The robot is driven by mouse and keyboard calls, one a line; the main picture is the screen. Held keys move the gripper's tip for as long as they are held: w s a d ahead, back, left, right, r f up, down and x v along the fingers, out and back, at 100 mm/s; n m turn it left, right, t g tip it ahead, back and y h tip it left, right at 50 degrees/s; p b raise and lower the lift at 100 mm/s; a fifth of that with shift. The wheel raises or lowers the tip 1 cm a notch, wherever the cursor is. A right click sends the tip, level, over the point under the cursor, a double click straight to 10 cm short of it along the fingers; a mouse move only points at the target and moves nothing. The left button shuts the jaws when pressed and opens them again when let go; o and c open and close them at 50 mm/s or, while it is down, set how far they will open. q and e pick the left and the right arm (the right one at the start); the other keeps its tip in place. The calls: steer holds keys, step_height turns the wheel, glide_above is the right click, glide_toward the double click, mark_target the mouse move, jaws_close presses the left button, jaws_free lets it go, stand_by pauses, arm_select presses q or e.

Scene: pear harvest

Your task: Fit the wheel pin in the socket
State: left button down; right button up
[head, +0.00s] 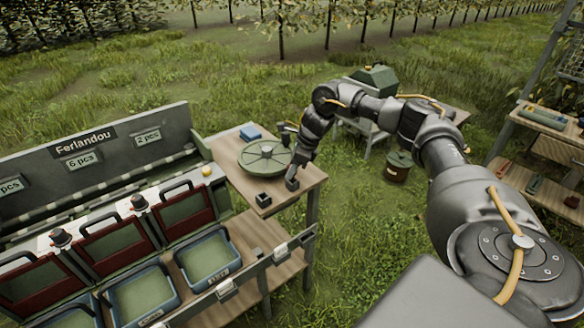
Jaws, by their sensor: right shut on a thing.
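A round green wheel (262,160) with spokes and a small hub on top is over the wooden side table. My right gripper (289,158) reaches in from the right and is shut on it at its right edge. I cannot tell whether the wheel rests on the table or is held just above it. Its pin does not show. A small dark square block (263,199), which may be the socket, stands on the table in front of the wheel. My left gripper is not in view.
A blue item (251,132) lies behind the wheel on the table (288,197). A yellow ball (207,171) is at the table's left. Blue crates (207,259) and a sign board (85,150) stand left. A dark green container (398,166) sits on the grass.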

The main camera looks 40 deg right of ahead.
steer(key=shift+f, duration=0.4)
stand_by(0.3)
steer(key=shift+f+b, duration=0.3)
steer(key=shift+b, duration=0.05)
steer(key=o, duration=1.1)
steer(key=shift+o, duration=0.4)
steer(key=o, duration=0.4)
steer(key=shift+s+r, duration=0.1)
steer(key=shift+r, duration=0.1)
